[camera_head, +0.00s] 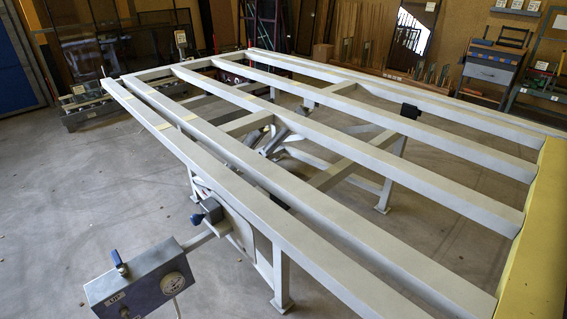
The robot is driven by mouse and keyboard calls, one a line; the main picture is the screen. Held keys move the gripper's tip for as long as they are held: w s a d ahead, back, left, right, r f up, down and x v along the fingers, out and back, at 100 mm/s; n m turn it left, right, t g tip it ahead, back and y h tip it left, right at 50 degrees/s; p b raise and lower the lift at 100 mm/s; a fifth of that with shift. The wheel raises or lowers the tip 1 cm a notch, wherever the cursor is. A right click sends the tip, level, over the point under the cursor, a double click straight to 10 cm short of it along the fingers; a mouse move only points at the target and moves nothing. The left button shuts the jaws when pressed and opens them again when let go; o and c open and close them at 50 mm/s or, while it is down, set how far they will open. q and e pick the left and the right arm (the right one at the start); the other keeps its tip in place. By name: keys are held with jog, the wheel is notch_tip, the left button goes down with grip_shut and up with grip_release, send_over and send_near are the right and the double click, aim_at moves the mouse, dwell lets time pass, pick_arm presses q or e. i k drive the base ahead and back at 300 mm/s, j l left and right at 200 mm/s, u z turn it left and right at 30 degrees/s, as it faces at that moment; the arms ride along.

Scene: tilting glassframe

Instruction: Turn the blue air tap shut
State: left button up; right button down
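A grey control box (140,284) stands at the lower left on an arm out from the frame. A small blue lever (119,263) sticks up from its top left, tilted slightly to the left. The box front has a round pale dial (172,284) and a small label. A second blue part (197,219) sits beside a dark block (211,210) near the frame's side, behind the box. I cannot tell for certain which blue part is the air tap, or whether it is open or shut. Neither of my grippers is in view.
A large grey glass frame (330,135) of long parallel beams on legs fills the middle and right. A yellow edge (538,240) lies at right. Racks and a blue-grey cabinet (490,70) stand at the back. The concrete floor (80,200) left of the box is clear.

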aim_at(115, 256)
jog(key=u, duration=1.3)
